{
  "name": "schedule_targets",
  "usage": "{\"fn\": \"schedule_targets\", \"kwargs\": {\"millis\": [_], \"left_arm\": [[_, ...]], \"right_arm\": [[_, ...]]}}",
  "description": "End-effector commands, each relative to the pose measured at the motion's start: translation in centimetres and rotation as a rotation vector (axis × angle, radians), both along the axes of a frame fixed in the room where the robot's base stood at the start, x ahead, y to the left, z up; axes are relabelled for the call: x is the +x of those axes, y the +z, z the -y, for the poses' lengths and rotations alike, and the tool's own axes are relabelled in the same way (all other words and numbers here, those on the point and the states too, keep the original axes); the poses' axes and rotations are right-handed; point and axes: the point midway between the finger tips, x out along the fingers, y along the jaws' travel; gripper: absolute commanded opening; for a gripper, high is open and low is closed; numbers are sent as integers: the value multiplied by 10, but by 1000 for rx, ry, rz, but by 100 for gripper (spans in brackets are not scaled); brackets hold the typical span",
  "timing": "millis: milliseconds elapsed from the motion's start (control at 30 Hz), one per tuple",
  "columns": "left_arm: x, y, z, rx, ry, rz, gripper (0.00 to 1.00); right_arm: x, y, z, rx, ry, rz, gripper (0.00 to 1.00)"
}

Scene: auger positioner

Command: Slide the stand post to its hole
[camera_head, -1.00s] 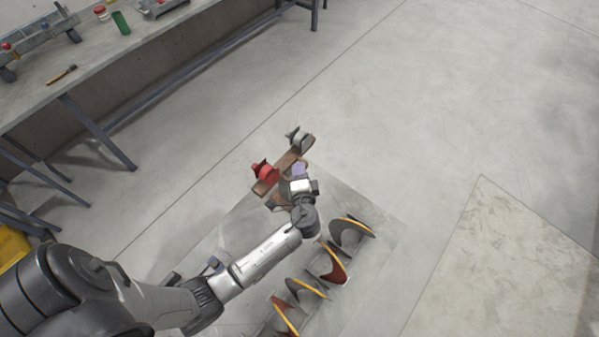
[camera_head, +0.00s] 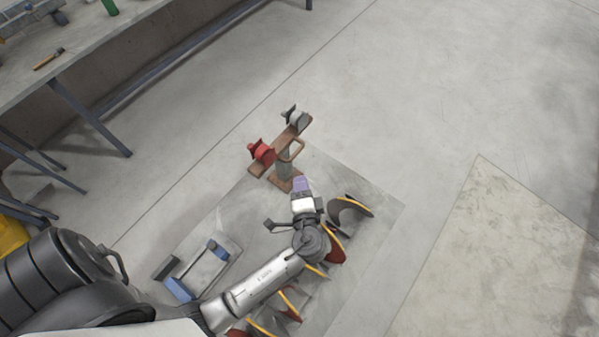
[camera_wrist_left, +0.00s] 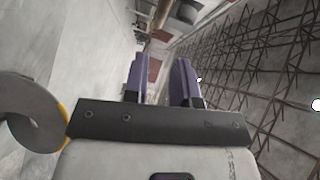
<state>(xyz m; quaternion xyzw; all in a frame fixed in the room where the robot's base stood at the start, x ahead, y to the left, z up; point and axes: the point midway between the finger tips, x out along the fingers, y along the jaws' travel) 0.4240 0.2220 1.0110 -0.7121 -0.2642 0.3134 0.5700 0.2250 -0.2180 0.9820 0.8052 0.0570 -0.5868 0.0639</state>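The stand (camera_head: 283,161) is rusty brown, with a grey post under a crossbar that carries a red roller (camera_head: 262,152) and a grey roller (camera_head: 295,119). A looped handle sits at its side. It stands upright at the far end of the floor plate. My left gripper (camera_head: 301,184) has purple fingers and is just in front of the stand's base in the head view. In the left wrist view the fingers (camera_wrist_left: 162,80) are apart with nothing clearly held between them. Brown parts, perhaps of the stand, show beyond them. I cannot make out the hole. My right gripper is out of view.
An auger (camera_head: 350,208) with yellow-edged flights lies right of and below my left arm. A blue-and-grey frame (camera_head: 200,268) lies on the plate (camera_head: 375,213) to the left. A workbench (camera_head: 90,50) runs along the upper left. Floor to the right is open.

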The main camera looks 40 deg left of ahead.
Motion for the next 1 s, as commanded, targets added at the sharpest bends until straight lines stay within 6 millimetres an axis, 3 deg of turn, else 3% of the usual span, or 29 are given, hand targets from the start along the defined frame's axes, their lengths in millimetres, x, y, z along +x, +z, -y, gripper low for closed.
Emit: {"fn": "schedule_targets", "kwargs": {"millis": [300, 1000], "left_arm": [[-13, 3, 14, 0, 1, 0, 25], [-18, -2, 10, -35, 43, -4, 25]], "right_arm": [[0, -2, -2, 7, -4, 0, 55], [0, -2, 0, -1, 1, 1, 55]]}}
